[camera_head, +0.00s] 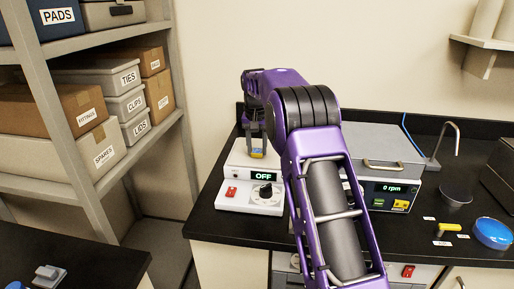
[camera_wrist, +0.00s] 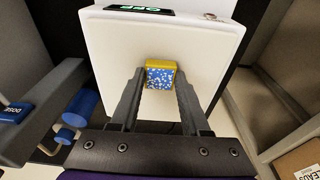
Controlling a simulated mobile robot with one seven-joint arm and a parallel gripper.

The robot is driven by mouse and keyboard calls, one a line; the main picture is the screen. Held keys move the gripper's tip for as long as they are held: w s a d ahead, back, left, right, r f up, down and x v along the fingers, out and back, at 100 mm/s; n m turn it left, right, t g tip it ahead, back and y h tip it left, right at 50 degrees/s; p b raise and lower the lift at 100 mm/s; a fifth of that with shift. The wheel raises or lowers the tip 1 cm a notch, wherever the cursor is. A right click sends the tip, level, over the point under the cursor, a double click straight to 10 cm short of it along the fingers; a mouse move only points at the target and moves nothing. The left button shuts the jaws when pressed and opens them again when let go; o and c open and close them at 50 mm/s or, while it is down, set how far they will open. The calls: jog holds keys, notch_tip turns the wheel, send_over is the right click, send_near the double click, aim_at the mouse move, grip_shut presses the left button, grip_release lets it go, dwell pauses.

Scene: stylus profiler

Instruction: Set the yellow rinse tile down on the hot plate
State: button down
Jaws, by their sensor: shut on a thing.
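The yellow rinse tile (camera_wrist: 160,75) is a small block with a yellow edge and a blue speckled face. My gripper (camera_wrist: 160,82) is shut on it, with one finger on each side. In the head view, the tile (camera_head: 257,153) shows below my gripper (camera_head: 257,146), over the hot plate. The hot plate (camera_head: 238,160) has a white top, a display reading OFF, a dark knob and a red switch. In the wrist view, the white plate top (camera_wrist: 115,50) lies behind the tile. I cannot tell whether the tile touches it.
A grey-lidded spinner (camera_head: 385,150) reading 0 rpm stands right of the hot plate, partly behind my arm. A sink tap (camera_head: 446,135), a yellow-handled item (camera_head: 450,230) and a blue round dish (camera_head: 492,233) are farther right. Shelves with labelled boxes (camera_head: 125,80) stand at left.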

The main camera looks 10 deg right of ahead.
aim_at(256, 159)
jog(key=shift+c, duration=1.9)
grip_release()
jog(key=shift+f, duration=0.1)
notch_tip(256, 159, up, 12)
jog(key=s+p, duration=0.1)
jog(key=shift+s+a+p, duration=0.25)
jog(key=shift+s+p, duration=0.1)
jog(key=shift+p, duration=0.05)
